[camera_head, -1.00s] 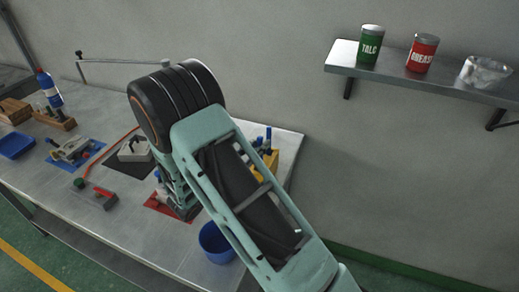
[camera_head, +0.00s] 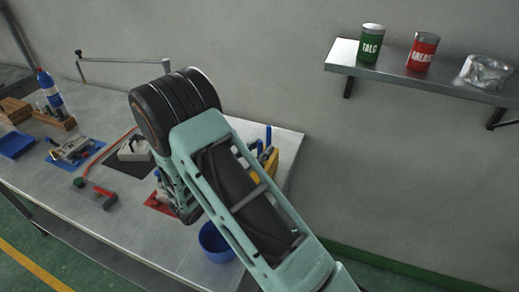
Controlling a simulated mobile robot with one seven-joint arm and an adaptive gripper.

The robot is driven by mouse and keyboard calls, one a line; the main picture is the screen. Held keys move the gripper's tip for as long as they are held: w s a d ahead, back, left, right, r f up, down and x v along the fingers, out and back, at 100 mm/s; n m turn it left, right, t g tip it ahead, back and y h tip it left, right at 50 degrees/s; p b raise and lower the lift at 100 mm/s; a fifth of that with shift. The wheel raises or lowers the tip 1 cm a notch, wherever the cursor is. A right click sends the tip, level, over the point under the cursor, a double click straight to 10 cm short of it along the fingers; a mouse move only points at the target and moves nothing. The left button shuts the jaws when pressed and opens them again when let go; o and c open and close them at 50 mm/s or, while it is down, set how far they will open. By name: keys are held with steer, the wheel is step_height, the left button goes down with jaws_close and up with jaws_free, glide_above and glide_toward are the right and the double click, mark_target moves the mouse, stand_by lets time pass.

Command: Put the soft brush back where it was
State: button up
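My arm fills the middle of the view, and its lower end with my gripper (camera_head: 187,212) points down near a red mat (camera_head: 158,203) on the workbench. The fingers are hidden or too small to tell whether they are open or hold anything. I cannot make out the soft brush for certain. A yellow holder (camera_head: 271,166) with blue-handled items (camera_head: 268,137) stands at the bench's right end, partly behind my arm; whether the brush is among them I cannot tell.
A blue bowl (camera_head: 214,243) sits at the bench's front edge, partly behind my arm. A wall shelf (camera_head: 400,75) is upper right.

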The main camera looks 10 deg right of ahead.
steer(key=shift+r, duration=0.2)
steer(key=b+v, duration=0.2)
steer(key=v, duration=1)
